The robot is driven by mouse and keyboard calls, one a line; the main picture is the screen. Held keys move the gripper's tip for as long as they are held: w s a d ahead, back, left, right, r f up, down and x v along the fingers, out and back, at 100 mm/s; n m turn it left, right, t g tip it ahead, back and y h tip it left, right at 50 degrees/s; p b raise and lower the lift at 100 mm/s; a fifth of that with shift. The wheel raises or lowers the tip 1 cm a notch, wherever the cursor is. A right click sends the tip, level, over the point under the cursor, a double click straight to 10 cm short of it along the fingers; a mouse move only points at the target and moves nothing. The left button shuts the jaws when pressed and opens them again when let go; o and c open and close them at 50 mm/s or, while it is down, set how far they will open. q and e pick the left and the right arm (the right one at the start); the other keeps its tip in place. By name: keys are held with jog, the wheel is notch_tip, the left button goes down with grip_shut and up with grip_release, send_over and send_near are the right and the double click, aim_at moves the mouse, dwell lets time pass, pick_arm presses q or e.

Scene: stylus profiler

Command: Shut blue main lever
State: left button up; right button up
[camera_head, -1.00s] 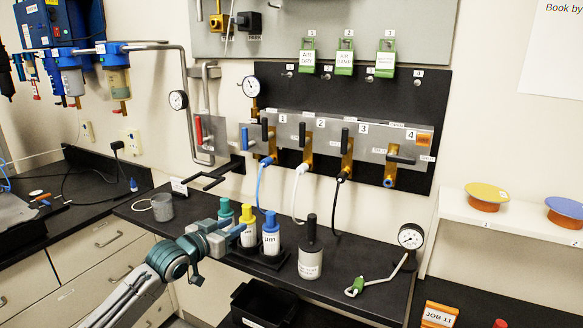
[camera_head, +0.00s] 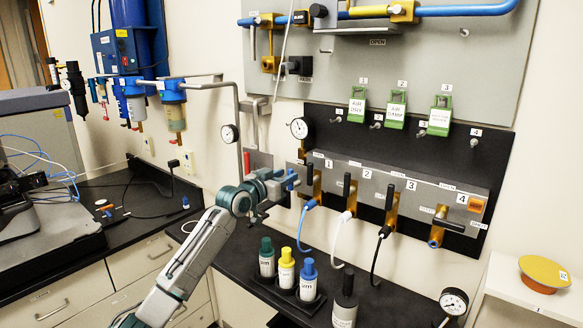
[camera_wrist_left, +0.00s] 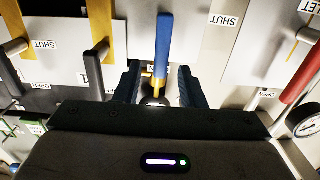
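The blue main lever (camera_wrist_left: 163,45) stands lengthwise in the left wrist view, with a brass-coloured part at its lower end. My left gripper (camera_wrist_left: 158,85) is open, with one dark finger on each side of the lever's lower part. I see gaps at the sides and cannot tell whether a finger touches it. In the head view my left gripper (camera_head: 295,181) is at the left end of the grey valve panel (camera_head: 340,178) and hides most of the blue lever. My right gripper is not in view.
A red lever (camera_head: 247,160) is left of the gripper. Black-handled valves (camera_head: 347,187) stand to its right, with hoses hanging below. Capped bottles (camera_head: 286,268) stand on the dark bench under the arm. A gauge (camera_head: 299,128) is above the panel.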

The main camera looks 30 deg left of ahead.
aim_at(289, 173)
pick_arm(q)
jog(key=w, duration=0.2)
jog(key=shift+w+p, duration=0.35)
jog(key=shift+p, duration=0.05)
jog(key=shift+w, duration=0.2)
jog(key=shift+d+r, duration=0.1)
jog(key=shift+r, duration=0.05)
jog(key=shift+w, duration=0.15)
grip_shut()
jog(key=shift+f, duration=0.2)
